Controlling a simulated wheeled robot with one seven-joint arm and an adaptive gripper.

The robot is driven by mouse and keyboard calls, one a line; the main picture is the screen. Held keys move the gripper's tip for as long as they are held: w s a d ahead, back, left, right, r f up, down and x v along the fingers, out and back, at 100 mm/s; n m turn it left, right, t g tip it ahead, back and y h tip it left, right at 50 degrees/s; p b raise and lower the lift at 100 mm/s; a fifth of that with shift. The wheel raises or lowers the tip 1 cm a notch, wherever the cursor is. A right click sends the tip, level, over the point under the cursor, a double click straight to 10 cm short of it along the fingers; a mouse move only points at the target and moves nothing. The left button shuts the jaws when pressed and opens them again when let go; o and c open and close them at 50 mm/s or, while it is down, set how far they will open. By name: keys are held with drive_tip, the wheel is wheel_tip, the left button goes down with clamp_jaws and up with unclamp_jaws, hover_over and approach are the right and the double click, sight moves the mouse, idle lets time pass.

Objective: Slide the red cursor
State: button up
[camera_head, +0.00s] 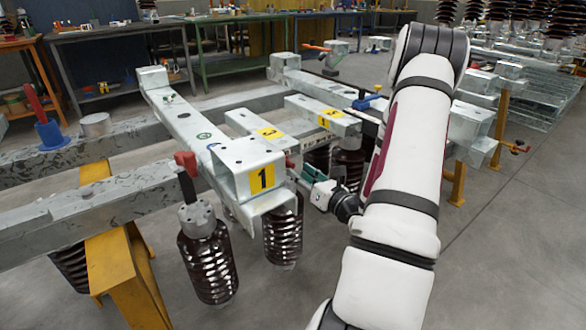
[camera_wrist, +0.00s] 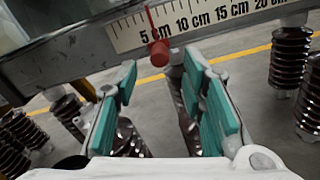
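The red cursor (camera_wrist: 159,53) shows in the wrist view as a thin red pointer with a round red knob at its lower end. It lies over a white ruler scale (camera_wrist: 220,18), with the pointer close to the 5 cm mark. My gripper (camera_wrist: 163,72) has teal finger pads spread apart on either side below the knob, with nothing seen between them. The knob is just beyond the fingertips; I cannot tell whether they touch it. In the head view my gripper (camera_head: 309,180) is beside the metal beam marked 1 (camera_head: 262,178). I cannot make out the cursor there.
The metal beam (camera_wrist: 60,62) carrying the scale crosses the top of the wrist view. Ribbed brown insulators (camera_head: 208,262) hang below the frames. A yellow stand (camera_head: 122,275) is at the lower left. Grey floor (camera_head: 500,260) is open to the right of my arm.

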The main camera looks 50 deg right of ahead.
drive_tip(key=v, duration=0.6)
drive_tip(key=shift+s, duration=0.25)
drive_tip(key=shift+a, duration=0.15)
